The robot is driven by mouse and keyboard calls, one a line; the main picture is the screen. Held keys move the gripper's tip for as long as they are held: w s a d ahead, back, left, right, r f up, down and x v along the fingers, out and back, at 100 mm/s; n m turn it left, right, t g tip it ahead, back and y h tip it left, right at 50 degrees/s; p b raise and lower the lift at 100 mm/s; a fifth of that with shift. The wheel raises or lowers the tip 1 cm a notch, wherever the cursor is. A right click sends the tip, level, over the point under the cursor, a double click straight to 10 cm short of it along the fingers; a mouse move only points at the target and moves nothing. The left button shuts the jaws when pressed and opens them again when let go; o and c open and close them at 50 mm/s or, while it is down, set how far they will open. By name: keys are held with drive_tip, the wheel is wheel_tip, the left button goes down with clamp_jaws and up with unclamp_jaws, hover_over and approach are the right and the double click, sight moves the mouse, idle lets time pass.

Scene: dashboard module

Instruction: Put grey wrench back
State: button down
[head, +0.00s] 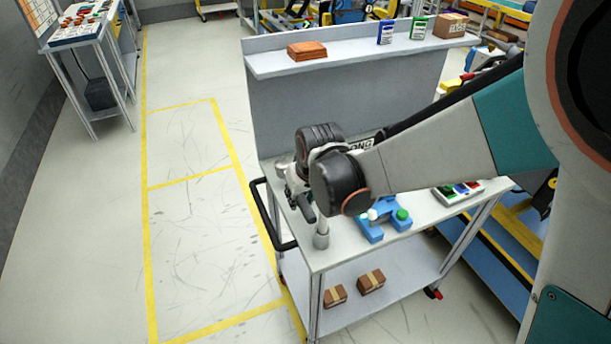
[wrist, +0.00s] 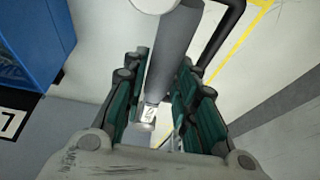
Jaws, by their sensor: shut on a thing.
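My gripper (wrist: 162,98) has its green-padded fingers on both sides of a long grey shaft (wrist: 174,52), which I take to be the grey wrench. A small silvery piece (wrist: 148,114) shows at the shaft's lower end in the wrist view. In the head view my gripper (head: 300,195) is over the left end of the cart top, partly hidden by my wrist. The wrench cannot be made out clearly there. A short grey upright cylinder (head: 321,236) stands at the cart's front left corner, just below my gripper.
The cart top (head: 340,256) holds a blue fixture (head: 371,230) with a green knob, right of my gripper. A black push handle (head: 264,215) is on the left. A back panel with a shelf (head: 350,58) rises behind. Boxes (head: 371,281) lie below.

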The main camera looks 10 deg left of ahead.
drive_tip(key=shift+f+b, duration=0.3)
drive_tip(key=shift+f, duration=0.1)
drive_tip(key=c, duration=1.3)
unclamp_jaws()
drive_tip(key=shift+r, duration=0.1)
